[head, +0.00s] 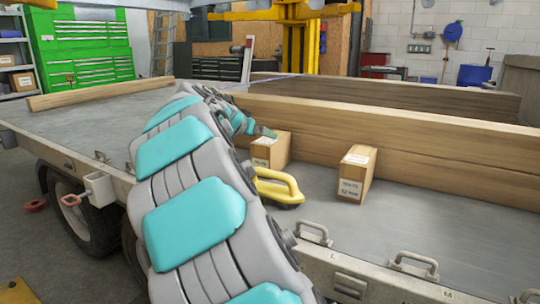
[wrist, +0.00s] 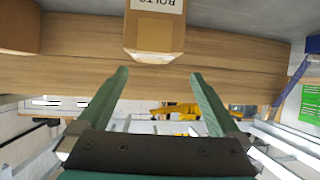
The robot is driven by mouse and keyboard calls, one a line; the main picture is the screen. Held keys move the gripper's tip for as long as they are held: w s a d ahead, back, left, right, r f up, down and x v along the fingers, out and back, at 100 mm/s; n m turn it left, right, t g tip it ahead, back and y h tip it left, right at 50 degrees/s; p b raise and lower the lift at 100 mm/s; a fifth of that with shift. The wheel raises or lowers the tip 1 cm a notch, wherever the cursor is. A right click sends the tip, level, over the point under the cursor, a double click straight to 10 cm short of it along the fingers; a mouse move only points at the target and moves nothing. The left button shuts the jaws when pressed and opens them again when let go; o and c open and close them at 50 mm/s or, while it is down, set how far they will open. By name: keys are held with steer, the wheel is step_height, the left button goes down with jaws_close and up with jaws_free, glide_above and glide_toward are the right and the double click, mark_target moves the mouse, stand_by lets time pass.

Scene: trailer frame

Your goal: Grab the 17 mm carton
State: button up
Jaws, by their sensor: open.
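Two cardboard cartons stand on the trailer bed against the wooden side board. The right carton (head: 356,174) has a printed front label too small to read surely. I cannot tell which is the 17 mm one. My gripper (head: 264,133) is at the left carton's top, mostly hidden behind my arm. In the wrist view, my open gripper (wrist: 157,75) faces a carton (wrist: 155,32) labelled BOLTS, upside down. The carton lies just beyond and between the fingertips, with nothing held.
A yellow-handled tool (head: 277,187) lies on the bed just in front of the left carton. The long wooden board (head: 400,140) runs behind both cartons. Metal latches (head: 413,264) line the near trailer edge (head: 370,285). The bed right of the right carton is clear.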

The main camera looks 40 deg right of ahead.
steer(key=shift+s+d+f+m+g, duration=0.3)
steer(key=shift+d+m+g, duration=0.1)
steer(key=shift+d+g, duration=0.15)
steer(key=shift+h, duration=0.3)
steer(key=shift+p+x, duration=0.45)
steer(key=shift+x, duration=3.5)
steer(key=shift+w+a, duration=0.15)
steer(key=shift+w, duration=0.05)
steer(key=shift+c, duration=0.2)
jaws_close()
